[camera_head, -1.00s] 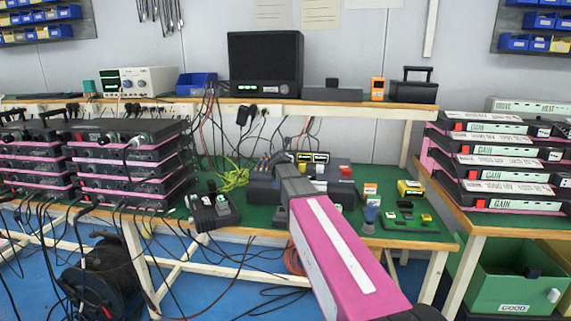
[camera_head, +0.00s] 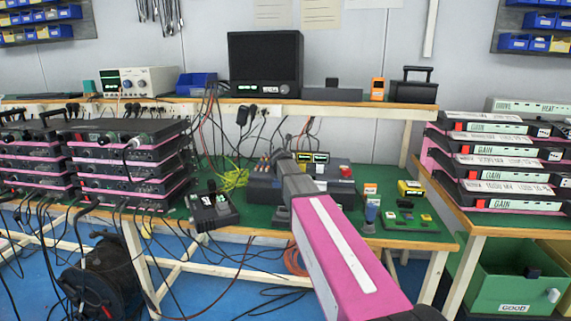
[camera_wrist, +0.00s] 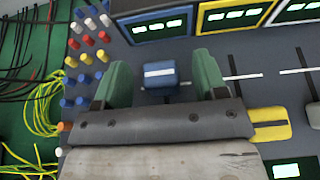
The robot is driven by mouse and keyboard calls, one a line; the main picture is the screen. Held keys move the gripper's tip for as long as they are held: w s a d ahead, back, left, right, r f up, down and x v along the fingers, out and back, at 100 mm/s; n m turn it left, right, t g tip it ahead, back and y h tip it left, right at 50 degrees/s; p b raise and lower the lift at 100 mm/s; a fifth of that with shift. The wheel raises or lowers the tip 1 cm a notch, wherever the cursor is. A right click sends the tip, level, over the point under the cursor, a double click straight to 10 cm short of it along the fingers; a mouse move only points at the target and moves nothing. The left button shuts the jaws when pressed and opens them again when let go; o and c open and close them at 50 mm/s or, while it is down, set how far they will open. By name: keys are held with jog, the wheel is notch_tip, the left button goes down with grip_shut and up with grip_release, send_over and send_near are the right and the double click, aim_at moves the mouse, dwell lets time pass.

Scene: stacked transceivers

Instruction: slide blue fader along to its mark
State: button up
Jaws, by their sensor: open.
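The blue fader (camera_wrist: 161,74) is a blue cap with a white stripe, on the dark console in the wrist view. My gripper (camera_wrist: 163,82) has its two green fingers apart, one on each side of the fader. A small gap shows at each side; contact cannot be told. A short white mark (camera_wrist: 186,84) shows just right of the cap, partly hidden by it and the finger. The fader's slot is mostly hidden by my gripper. In the head view, my arm covers much of the console (camera_head: 262,186), and the blue fader cannot be made out there.
A yellow fader (camera_wrist: 270,122) sits right of my gripper, with other slots and white marks nearby. Coloured knobs (camera_wrist: 88,60) stand close to the left finger. Framed displays (camera_wrist: 160,28) line the console's far side. Yellow cables (camera_wrist: 42,108) lie on the green mat at left.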

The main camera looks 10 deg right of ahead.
jog(key=shift+v, duration=3.3)
